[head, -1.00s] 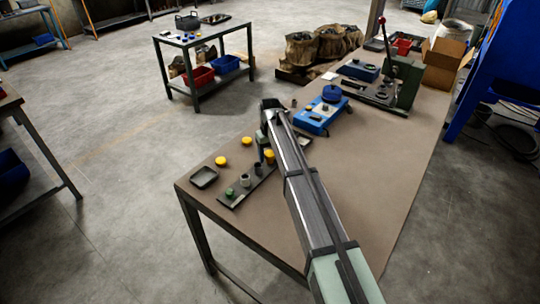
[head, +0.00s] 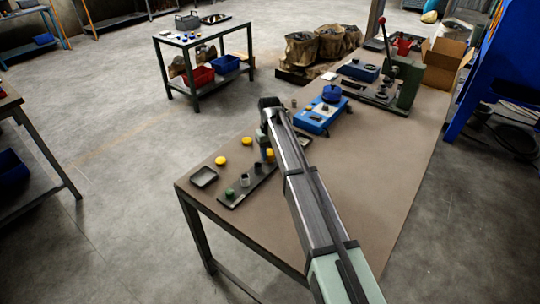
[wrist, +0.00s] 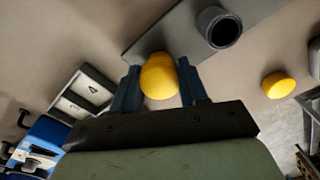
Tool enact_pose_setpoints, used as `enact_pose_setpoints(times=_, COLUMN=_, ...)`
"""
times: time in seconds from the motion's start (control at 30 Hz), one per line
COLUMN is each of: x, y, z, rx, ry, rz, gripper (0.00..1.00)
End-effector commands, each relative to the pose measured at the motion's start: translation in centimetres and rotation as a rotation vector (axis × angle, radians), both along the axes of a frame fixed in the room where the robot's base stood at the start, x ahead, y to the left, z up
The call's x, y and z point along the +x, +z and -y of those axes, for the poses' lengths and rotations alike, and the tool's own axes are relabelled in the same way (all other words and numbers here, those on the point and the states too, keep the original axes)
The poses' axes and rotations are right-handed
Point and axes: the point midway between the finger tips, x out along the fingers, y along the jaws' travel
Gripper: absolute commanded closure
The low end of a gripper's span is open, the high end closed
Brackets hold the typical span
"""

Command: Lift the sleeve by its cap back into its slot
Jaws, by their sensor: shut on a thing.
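My gripper (wrist: 160,88) points down over the dark plate (wrist: 150,36) and is shut on a yellow cap (wrist: 159,76), one finger on each side. The cap also shows in the head view (head: 270,154), partly behind my wrist. Whatever is under the cap is hidden, so I cannot tell if a sleeve hangs from it or touches the plate. A grey, open-topped sleeve (wrist: 220,28) stands upright on the plate beside the gripper. In the head view the plate (head: 236,199) also carries a green-topped piece (head: 230,193).
Loose yellow caps (head: 220,160) lie on the brown bench, one right of my gripper in the wrist view (wrist: 278,85). A shallow tray (head: 204,177) sits near the bench edge. A numbered tray (wrist: 82,95) and a blue device (head: 313,118) stand on the other side.

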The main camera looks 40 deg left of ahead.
Motion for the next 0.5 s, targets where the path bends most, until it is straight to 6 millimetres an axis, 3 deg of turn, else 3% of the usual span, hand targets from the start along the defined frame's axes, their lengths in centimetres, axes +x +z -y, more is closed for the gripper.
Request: enact_pose_setpoints(times=0.5, x=0.0, y=2.1, z=0.0, rx=0.000, ry=0.000, rz=0.000, gripper=0.88)
